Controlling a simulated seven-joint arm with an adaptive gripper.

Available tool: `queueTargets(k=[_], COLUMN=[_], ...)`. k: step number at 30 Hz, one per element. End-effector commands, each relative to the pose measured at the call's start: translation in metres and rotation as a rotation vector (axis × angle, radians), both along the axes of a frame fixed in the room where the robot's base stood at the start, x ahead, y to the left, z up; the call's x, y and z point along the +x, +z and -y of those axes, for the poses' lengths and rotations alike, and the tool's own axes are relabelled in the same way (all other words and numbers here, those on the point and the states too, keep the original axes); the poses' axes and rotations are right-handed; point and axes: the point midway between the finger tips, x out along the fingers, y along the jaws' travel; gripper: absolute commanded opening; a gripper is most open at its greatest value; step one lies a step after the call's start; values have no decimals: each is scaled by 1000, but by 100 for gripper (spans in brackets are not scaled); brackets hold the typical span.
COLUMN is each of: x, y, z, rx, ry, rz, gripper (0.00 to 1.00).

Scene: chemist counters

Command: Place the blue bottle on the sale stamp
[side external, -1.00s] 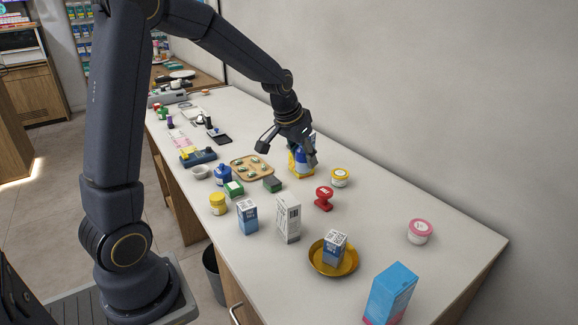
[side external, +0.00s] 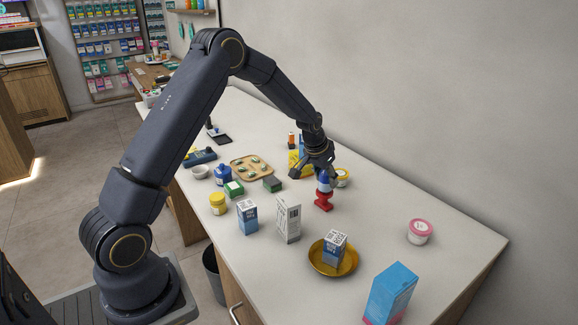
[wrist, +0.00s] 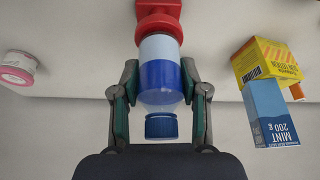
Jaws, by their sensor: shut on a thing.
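A blue and white bottle (side external: 325,184) with a blue cap is between the fingers of my gripper (side external: 314,172), which is shut on it. In the wrist view the bottle (wrist: 160,82) sits between the two fingers (wrist: 160,95), cap toward the camera. The red sale stamp (side external: 323,202) stands on the counter directly under the bottle in the side view. In the wrist view the stamp (wrist: 158,18) shows just beyond the bottle's far end. The bottle looks about upright. I cannot tell whether its base touches the stamp or hovers slightly above.
A gold bowl (side external: 320,263), white box (side external: 288,218) and pink-lidded jar (side external: 419,231) stand nearer the front. The counter (side external: 385,200) right of the stamp is clear.

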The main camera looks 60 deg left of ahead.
Motion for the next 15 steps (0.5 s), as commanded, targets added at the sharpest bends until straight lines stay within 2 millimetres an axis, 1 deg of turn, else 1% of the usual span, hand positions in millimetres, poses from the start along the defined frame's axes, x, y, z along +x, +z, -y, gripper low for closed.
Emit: queueTargets(k=[4,8,9,15], x=[0,0,0,0], y=[0,-4,-3,-3], z=[0,0,0,0], rx=[0,0,0,0], ry=[0,0,0,0], rz=[0,-1,-1,-1], gripper=[8,8,48,69])
